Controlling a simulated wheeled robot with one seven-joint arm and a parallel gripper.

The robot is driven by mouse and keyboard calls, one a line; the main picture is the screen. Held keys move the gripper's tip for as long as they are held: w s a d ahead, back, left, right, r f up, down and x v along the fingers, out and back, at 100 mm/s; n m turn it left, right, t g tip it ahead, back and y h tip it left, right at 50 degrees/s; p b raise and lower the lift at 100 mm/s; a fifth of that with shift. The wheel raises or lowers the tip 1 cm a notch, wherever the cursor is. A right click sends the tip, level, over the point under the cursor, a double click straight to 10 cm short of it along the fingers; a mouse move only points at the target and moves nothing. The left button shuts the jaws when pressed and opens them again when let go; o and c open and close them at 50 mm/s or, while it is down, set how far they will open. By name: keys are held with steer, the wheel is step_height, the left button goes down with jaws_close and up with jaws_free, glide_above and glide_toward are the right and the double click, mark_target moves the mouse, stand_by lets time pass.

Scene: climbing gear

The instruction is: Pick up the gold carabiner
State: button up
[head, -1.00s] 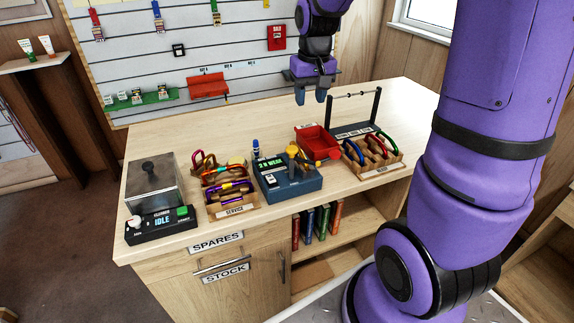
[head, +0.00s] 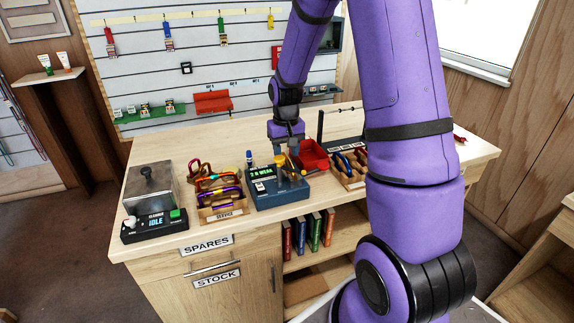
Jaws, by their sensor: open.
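Several coloured carabiners stand in the left wooden rack (head: 222,215). A yellow-gold one (head: 232,170) seems to show near its back, though the pieces overlap and are small. A gold-coloured piece (head: 281,161) also shows on the blue-grey tester (head: 285,198), right of that rack; I cannot tell whether it is a carabiner or a fitting. My gripper (head: 290,148) is open and points down just above and behind the tester, close to the gold-coloured piece. It looks empty. Whether its fingers touch anything cannot be told.
A red bin (head: 312,157) stands right beside my gripper. The right rack (head: 350,182) of blue and red carabiners is partly hidden by my arm. The counter's front left (head: 125,250) is bare.

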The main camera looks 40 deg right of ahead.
mark_target(287, 158)
steer(key=f, duration=0.5)
steer(key=shift+d, duration=0.2)
jaws_close()
